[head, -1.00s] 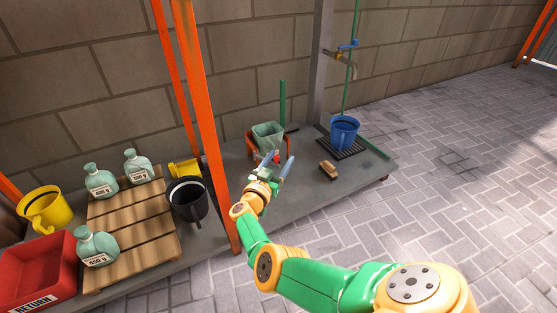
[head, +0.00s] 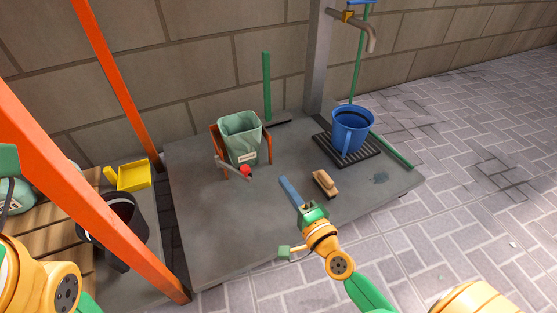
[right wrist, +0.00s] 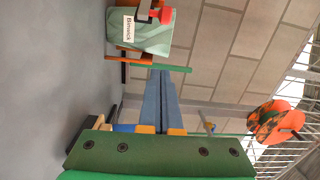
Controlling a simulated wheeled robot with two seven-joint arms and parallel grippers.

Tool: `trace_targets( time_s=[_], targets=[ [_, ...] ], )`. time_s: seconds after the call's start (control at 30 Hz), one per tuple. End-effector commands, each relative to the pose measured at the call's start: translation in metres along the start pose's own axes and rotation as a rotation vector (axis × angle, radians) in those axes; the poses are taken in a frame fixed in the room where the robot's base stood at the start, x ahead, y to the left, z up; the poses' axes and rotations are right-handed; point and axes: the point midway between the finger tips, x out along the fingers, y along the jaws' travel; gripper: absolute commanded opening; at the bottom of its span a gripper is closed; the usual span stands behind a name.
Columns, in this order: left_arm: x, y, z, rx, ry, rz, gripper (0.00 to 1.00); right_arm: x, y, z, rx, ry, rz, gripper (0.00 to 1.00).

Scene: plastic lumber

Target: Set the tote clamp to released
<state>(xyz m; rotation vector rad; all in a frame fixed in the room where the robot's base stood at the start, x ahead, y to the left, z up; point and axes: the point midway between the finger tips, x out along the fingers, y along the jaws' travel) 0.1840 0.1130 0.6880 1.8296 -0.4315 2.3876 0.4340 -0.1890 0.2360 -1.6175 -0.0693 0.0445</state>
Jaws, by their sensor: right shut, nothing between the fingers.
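The green tote (head: 240,138) hangs upright in an orange frame (head: 267,146) at the middle of the slab. The tote clamp's grey lever (head: 231,167), with a red knob (head: 246,171), lies across the tote's front, sloping down to the right. My right gripper (head: 284,179) is shut and empty, in front of the tote and to the right of the knob, apart from both. In the right wrist view, the shut blue fingers (right wrist: 160,73) point toward the tote (right wrist: 150,38); the knob (right wrist: 165,14) shows near the top edge. My left arm shows at lower left; its gripper is not clearly visible.
A wooden brush (head: 325,183) lies right of my right gripper. A blue bucket (head: 351,131) stands on a black grate under a tap (head: 365,34). An orange post (head: 85,195) crosses the left side, by a black bucket (head: 122,222). The slab's front left is clear.

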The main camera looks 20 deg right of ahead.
Motion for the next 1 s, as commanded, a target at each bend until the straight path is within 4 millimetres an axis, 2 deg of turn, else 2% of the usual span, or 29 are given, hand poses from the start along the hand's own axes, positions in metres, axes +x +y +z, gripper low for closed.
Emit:
trace_targets(
  time_s=[0.47, 0.6, 0.7, 1.0],
  targets=[
    [-0.004, 0.002, -0.003, 0.001, 0.007, 0.002, 0.50, 0.098, -0.002, -0.002, -0.002, 0.007, -0.006, 0.00],
    [0.001, 0.001, -0.001, 0.000, 0.003, 0.001, 0.50, 0.089, -0.003, 0.020, -0.001, 0.006, -0.002, 0.00],
    [0.000, 0.000, -0.001, 0.000, 0.003, 0.001, 0.50, 0.086, -0.003, 0.029, -0.004, 0.007, -0.004, 0.00],
    [-0.001, 0.000, 0.000, 0.000, 0.000, 0.000, 0.50, 0.083, -0.003, 0.035, -0.006, 0.008, -0.004, 0.00]
  ],
)
